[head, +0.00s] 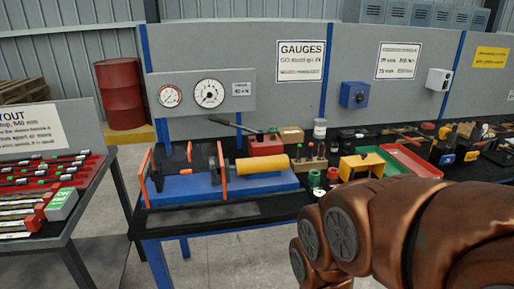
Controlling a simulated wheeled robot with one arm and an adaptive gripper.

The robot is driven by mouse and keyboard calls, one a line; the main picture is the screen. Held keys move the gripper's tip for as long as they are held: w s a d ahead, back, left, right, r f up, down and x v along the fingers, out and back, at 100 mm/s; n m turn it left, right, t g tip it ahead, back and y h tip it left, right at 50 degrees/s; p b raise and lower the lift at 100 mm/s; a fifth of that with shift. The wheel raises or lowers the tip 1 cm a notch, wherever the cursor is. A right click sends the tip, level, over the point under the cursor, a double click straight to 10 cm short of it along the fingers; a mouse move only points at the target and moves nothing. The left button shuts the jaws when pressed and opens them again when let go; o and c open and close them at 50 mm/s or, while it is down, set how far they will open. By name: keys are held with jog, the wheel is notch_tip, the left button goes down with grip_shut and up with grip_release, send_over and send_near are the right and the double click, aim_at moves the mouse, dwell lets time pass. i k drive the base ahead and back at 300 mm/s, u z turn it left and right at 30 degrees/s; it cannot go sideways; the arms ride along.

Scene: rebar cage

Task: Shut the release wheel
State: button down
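I cannot make out for certain which part is the release wheel. A red hand pump (266,145) with a long dark lever (235,125) stands at the back of the bench; any small wheel on it is too small to tell. In front of it is a blue-based rig (215,188) with a yellow cylinder (262,165), orange uprights and dark round parts. My copper-coloured arm fills the lower right, in front of the bench. My gripper is not in view.
Two dials (209,93) sit on a grey panel behind the rig. Right of the rig are small tools, a yellow block (362,165) and a red tray (411,161). A side table (45,215) with rods stands left, a red drum (121,94) behind. Floor shows between the tables.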

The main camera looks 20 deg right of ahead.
aim_at(273, 130)
jog(key=k, duration=0.35)
jog(key=u, duration=0.6)
jog(key=i, duration=1.25)
jog(key=u, duration=0.3)
